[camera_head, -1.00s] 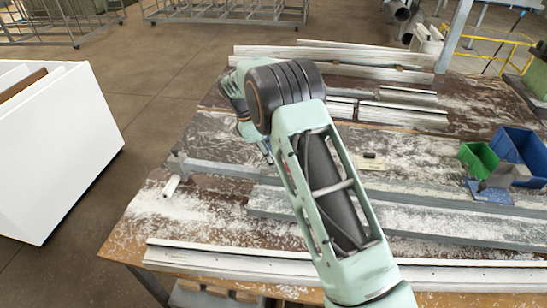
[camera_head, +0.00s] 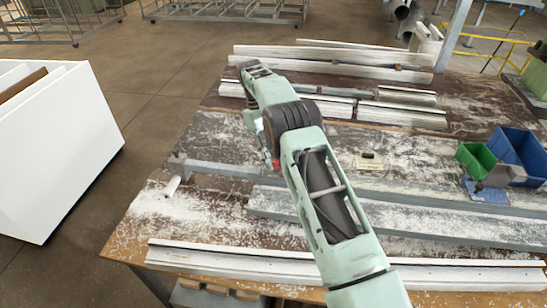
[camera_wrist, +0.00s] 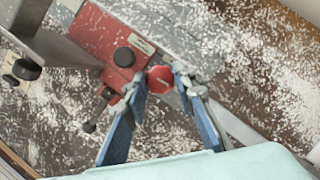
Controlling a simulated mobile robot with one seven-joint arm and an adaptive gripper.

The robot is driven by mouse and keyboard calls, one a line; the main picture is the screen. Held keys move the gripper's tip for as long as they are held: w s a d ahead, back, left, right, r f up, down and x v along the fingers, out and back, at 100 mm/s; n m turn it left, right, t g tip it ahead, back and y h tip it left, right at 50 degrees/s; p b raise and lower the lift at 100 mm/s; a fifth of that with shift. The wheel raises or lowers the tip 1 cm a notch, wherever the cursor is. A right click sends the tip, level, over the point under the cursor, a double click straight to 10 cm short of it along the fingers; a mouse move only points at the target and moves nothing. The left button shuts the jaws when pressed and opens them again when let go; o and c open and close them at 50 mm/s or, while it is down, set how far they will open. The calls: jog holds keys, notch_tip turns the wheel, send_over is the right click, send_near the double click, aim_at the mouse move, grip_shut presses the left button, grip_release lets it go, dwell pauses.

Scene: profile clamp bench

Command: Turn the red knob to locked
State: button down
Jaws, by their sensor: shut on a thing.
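The red knob (camera_wrist: 160,79) is round and sits beside a red clamp block (camera_wrist: 105,35) in the wrist view. My gripper (camera_wrist: 160,84) has its two blue fingers on either side of the knob, shut on it. The fingertips hide its left and right edges. No mark showing the knob's turn position can be read. In the head view a small red part (camera_head: 276,165) shows just below my wrist. My arm hides most of the gripper there, and I cannot tell which red part it is.
A black round knob (camera_wrist: 124,57) stands on the red block. Long metal profiles (camera_head: 400,220) lie across the dusty bench. A small cream plate (camera_head: 370,161) lies right of my arm. Green (camera_head: 477,158) and blue (camera_head: 520,150) bins stand at the right.

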jog(key=shift+r+m, duration=0.1)
jog(key=shift+m, duration=0.4)
jog(key=c, duration=1.6)
grip_release()
notch_tip(320, 180, up, 10)
jog(key=shift+f, duration=0.1)
